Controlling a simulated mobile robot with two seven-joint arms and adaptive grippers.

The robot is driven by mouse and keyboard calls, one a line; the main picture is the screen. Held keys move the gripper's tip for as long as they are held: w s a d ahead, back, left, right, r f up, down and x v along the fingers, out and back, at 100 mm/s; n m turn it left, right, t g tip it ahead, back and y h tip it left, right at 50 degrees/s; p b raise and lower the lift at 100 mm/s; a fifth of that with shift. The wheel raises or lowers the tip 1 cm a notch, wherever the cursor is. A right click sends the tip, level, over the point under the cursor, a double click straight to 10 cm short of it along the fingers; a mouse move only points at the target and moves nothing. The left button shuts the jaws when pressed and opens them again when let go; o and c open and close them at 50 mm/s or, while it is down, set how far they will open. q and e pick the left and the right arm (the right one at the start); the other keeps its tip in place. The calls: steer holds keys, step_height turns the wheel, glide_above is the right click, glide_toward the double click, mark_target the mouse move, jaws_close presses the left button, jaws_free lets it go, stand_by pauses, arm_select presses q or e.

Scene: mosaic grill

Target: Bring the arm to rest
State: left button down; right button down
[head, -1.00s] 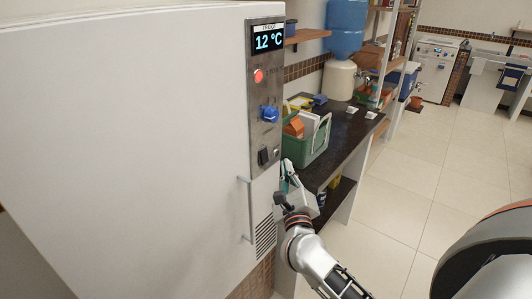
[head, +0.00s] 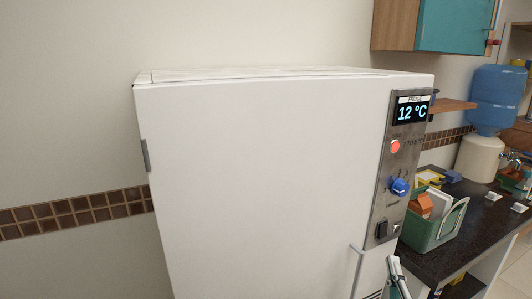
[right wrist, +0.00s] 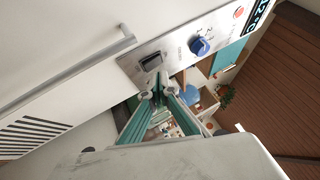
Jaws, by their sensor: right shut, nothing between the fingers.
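My right gripper (head: 397,278) shows only in part at the bottom edge of the head view, in front of the fridge's lower right corner. In the right wrist view its two teal-sided fingers (right wrist: 158,92) meet at the tips and hold nothing. The tips appear just below the black switch (right wrist: 151,61) of the fridge panel; I cannot tell whether they touch it. The white fridge (head: 265,180) has its door shut. Its panel reads 12 °C, with a red button (head: 395,146) and a blue knob (head: 399,187). My left gripper is not in view.
A fridge handle (right wrist: 107,47) sticks out near my right gripper. Right of the fridge, a dark counter (head: 468,205) holds a green crate (head: 425,235) with several items. A blue water bottle (head: 495,100) stands behind. A teal cabinet (head: 455,25) hangs above.

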steer(key=s+a+f+n+g+y, duration=0.2)
steer(key=s+a+f+n+y, duration=0.25)
steer(key=f+n, duration=0.4)
steer(key=s+a+f+n+g+y, duration=0.2)
steer(key=s+a+f+n+y, duration=0.15)
steer(key=a+f+n, duration=0.4)
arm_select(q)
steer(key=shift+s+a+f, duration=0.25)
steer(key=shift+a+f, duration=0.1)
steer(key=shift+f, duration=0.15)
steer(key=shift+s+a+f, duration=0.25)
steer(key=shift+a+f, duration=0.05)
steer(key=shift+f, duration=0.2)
arm_select(e)
steer(key=s+d+f+n+g, duration=0.1)
steer(key=s+f+n+g, duration=0.2)
steer(key=s+f+n, duration=0.2)
steer(key=s+f+n+g+h, duration=0.1)
steer(key=s+f+n+g, duration=0.2)
steer(key=f, duration=0.9)
steer(key=s+n, duration=0.3)
steer(key=s, duration=0.1)
steer(key=shift+s+d, duration=0.25)
steer(key=shift+d, duration=0.15)
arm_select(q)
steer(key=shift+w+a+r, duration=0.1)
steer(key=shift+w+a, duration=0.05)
arm_select(e)
steer(key=shift+f, duration=0.1)
